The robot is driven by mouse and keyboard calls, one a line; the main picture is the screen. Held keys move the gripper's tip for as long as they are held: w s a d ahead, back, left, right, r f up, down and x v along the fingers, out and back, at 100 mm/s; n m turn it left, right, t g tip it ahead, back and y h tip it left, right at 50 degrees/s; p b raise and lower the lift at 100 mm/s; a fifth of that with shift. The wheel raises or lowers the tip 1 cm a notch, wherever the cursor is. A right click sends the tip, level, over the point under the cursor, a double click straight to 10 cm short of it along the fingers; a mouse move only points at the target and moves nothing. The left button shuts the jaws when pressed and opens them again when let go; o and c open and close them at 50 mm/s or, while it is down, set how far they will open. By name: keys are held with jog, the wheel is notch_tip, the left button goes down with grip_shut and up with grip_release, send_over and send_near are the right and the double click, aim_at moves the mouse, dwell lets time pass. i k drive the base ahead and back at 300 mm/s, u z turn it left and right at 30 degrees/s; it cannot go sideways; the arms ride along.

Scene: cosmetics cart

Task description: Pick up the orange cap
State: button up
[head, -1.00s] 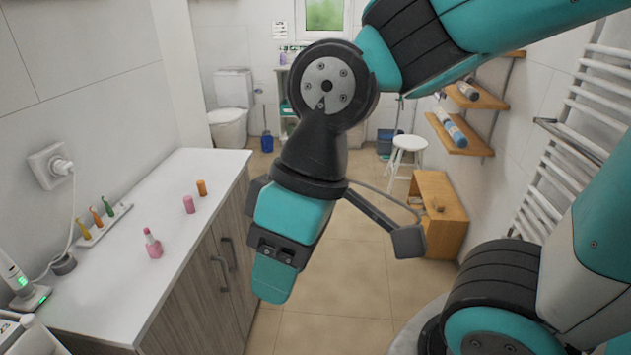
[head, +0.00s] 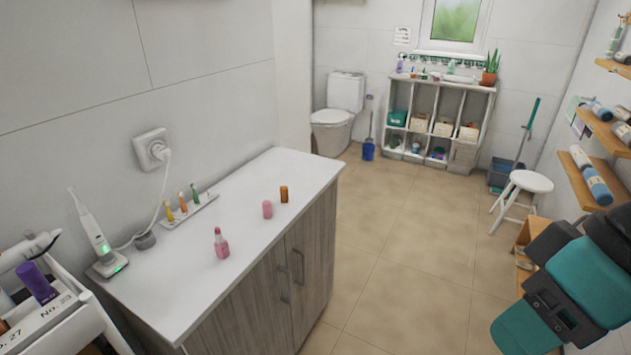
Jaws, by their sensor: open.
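The orange cap (head: 284,194) is a small upright cylinder. It stands on the white counter (head: 180,285) near its far right end. A pink cap (head: 267,209) stands just to its left and nearer to me, apart from it. My gripper (head: 522,328) is at the lower right edge of the head view, far to the right of the counter and the orange cap. It is open, with nothing seen in it. Part of it and most of my arm are cut off by the frame.
A white holder with small coloured brushes (head: 190,210) and an electric toothbrush (head: 95,235) are by the wall. A cart (head: 60,330) is at lower left. The floor (head: 390,250) right of the counter is clear.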

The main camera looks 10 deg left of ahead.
aim_at(284, 189)
jog(key=z, duration=0.05)
jog(key=i, duration=0.8)
jog(key=u, duration=0.65)
jog(key=i, duration=0.7)
jog(key=u, duration=0.55)
